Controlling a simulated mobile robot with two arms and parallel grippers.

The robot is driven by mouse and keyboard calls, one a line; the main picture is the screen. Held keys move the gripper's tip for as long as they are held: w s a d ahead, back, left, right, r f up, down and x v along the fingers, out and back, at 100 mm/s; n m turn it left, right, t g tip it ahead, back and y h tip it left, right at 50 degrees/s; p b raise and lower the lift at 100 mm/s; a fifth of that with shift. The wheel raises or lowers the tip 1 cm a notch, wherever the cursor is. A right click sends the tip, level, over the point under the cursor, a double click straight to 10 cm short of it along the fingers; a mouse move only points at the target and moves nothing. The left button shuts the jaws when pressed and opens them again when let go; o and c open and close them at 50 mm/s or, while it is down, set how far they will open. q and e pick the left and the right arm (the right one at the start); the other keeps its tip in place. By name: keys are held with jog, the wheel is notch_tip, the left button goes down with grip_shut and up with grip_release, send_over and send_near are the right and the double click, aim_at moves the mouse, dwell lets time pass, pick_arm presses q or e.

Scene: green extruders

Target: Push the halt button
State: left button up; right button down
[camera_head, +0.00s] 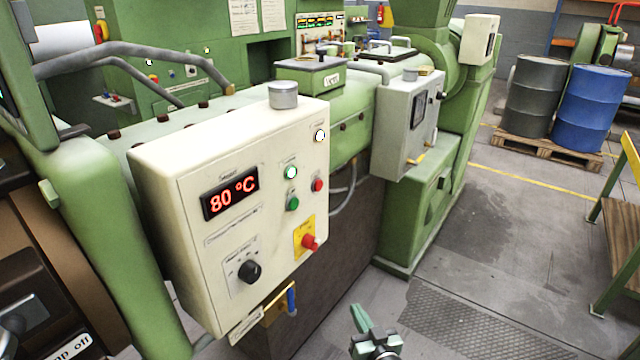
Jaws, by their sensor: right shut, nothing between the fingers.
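A cream control box (168,190) is on the green extruder, its front panel facing me. A red knob-like button (309,242) stands out from a yellow plate low on the panel's right side. A smaller red button (317,185) is above it, next to a green button (293,204). I cannot read which one is labelled halt. My right gripper (360,317) is at the bottom of the view, below and right of the box. It is shut and empty, apart from the panel and buttons. My left gripper is not in view.
The panel also has an "80 °C" display (230,194) and a black dial (249,271). A blue handle (291,300) is under the box. A grey box (400,115) is farther back. Open floor (480,250) lies to the right, before a yellow-framed table (617,220).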

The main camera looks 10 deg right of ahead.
aim_at(319, 186)
notch_tip(319, 186, up, 30)
jog(key=w+d+m+t+p, duration=0.1)
jog(key=w+t, duration=0.1)
jog(key=t, duration=0.5)
jog(key=shift+r, duration=0.25)
jog(key=shift+d, duration=0.1)
jog(key=w+a+b, duration=0.2)
jog(key=w+a, duration=0.3)
jog(key=w, duration=0.1)
jog(key=shift+w+a+b, duration=0.3)
jog(key=shift+w+a, duration=0.05)
jog(key=shift+a, duration=0.05)
dwell(0.9)
jog(key=shift+w+a, duration=0.3)
